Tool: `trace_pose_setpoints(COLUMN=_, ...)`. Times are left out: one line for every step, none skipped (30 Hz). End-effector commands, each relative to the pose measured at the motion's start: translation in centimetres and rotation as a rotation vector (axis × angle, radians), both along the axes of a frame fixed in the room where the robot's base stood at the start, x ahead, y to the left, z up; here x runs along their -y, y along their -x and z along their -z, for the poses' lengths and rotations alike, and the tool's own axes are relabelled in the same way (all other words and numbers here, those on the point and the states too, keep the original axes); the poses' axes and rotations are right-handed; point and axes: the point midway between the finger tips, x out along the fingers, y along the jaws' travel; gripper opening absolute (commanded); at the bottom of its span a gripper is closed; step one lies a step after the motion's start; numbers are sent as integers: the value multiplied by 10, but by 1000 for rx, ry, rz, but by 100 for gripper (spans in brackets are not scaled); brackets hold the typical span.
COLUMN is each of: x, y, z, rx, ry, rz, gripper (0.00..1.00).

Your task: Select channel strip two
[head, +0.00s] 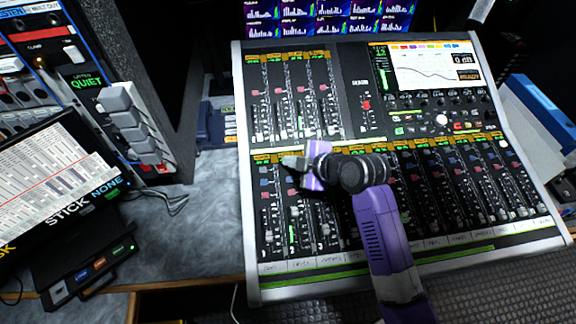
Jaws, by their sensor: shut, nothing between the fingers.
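The mixing console (245,215) lies tilted on the desk, with an upper and a lower bank of fader strips. In the lower bank, the second strip from the left (294,213) has a fader, small coloured buttons and a green-lit meter. The first strip (267,210) is beside it, at the left edge. My gripper (287,162) is shut and empty, its tips pointing left over the top of the second strip. The gripper and wrist hide the tops of strips two and three and several beyond. I cannot tell whether the tips touch the panel.
A screen (425,68) and knobs fill the console's upper right. Left stand a rack panel with grey buttons (130,120), a paper chart (50,185) and a black box (85,265). Bare grey desk (205,235) lies between. Meter screens (320,12) are behind.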

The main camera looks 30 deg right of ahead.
Motion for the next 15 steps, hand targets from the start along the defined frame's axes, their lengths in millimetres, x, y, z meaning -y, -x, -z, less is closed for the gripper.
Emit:
trace_pose_setpoints(x=0, y=0, z=3, rx=0, ry=0, rz=0, gripper=0)
trace_pose_setpoints(x=0, y=0, z=4, rx=0, ry=0, rz=0, gripper=0)
trace_pose_setpoints(x=0, y=-1, z=6, rx=0, ry=0, rz=0, gripper=0)
trace_pose_setpoints(x=0, y=-1, z=6, rx=0, ry=0, rz=0, gripper=0)
trace_pose_setpoints(x=0, y=-1, z=7, rx=0, ry=0, rz=0, gripper=0)
trace_pose_setpoints(x=0, y=-1, z=7, rx=0, ry=0, rz=0, gripper=0)
trace_pose_setpoints(x=0, y=-1, z=7, rx=0, ry=0, rz=0, gripper=0)
trace_pose_setpoints(x=0, y=-1, z=7, rx=0, ry=0, rz=0, gripper=0)
trace_pose_setpoints(x=0, y=-1, z=7, rx=0, ry=0, rz=0, gripper=0)
trace_pose_setpoints(x=0, y=-1, z=7, rx=0, ry=0, rz=0, gripper=0)
trace_pose_setpoints(x=0, y=-1, z=7, rx=0, ry=0, rz=0, gripper=0)
trace_pose_setpoints(x=0, y=-1, z=7, rx=0, ry=0, rz=0, gripper=0)
trace_pose_setpoints(x=0, y=-1, z=7, rx=0, ry=0, rz=0, gripper=0)
trace_pose_setpoints(x=0, y=-1, z=7, rx=0, ry=0, rz=0, gripper=0)
trace_pose_setpoints(x=0, y=-1, z=7, rx=0, ry=0, rz=0, gripper=0)
